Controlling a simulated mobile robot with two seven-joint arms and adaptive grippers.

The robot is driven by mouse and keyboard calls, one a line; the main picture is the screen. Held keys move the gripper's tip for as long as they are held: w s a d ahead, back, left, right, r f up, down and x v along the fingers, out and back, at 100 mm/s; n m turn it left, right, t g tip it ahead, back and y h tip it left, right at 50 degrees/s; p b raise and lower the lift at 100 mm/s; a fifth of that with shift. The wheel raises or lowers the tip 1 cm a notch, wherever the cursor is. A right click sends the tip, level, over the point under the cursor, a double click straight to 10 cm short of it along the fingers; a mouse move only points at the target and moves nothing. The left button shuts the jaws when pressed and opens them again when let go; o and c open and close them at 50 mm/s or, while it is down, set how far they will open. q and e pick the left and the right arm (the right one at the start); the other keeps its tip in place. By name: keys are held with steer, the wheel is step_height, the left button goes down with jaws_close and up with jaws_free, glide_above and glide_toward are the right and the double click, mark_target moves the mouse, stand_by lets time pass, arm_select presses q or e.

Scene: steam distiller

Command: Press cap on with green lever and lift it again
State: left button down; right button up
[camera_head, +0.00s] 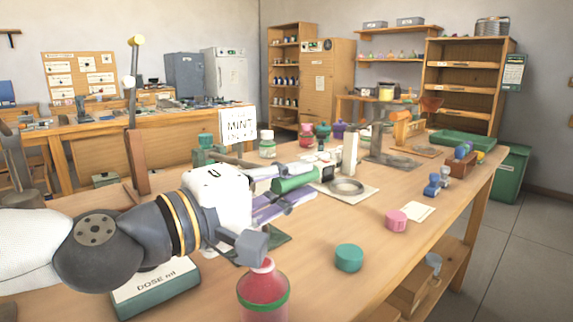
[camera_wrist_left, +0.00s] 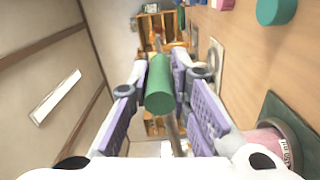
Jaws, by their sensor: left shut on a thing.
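The green lever (camera_head: 298,180) is a green cylindrical grip, near the middle of the head view. It also shows in the left wrist view (camera_wrist_left: 159,86), end-on between the purple finger pads. My left gripper (camera_head: 285,188) is shut on it. A white post (camera_head: 350,150) stands just behind the lever, beside a round metal ring (camera_head: 347,186) on a pale sheet. A pink cap (camera_head: 397,221) and a teal cap (camera_head: 349,258) lie on the table, apart from the gripper. I cannot tell whether a cap sits under the press. My right gripper is out of view.
A red bottle with a green band (camera_head: 262,296) stands near the front, close to my left wrist. A teal dose box (camera_head: 155,298) lies below my forearm. Jars and a MINT sign (camera_head: 238,126) stand behind. The table's right front is mostly clear.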

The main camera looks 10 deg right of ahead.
arm_select(q)
steer(key=shift+s+d+f+m+b, duration=0.15)
steer(key=shift+f+m+b, duration=0.1)
steer(key=shift+f, duration=0.5)
steer(key=shift+s+a+f+m+b, duration=0.1)
steer(key=shift+f+m+b, duration=0.1)
steer(key=shift+f, duration=0.55)
steer(key=shift+d, duration=0.1)
steer(key=c, duration=1.5)
jaws_free()
steer(key=shift+f, duration=0.1)
steer(key=shift+r+v, duration=0.15)
steer(key=shift+v, duration=1.85)
steer(key=shift+r+v, duration=0.15)
steer(key=shift+v, duration=1.9)
steer(key=shift+r+v, duration=0.15)
steer(key=shift+v, duration=1.85)
steer(key=shift+w, duration=0.15)
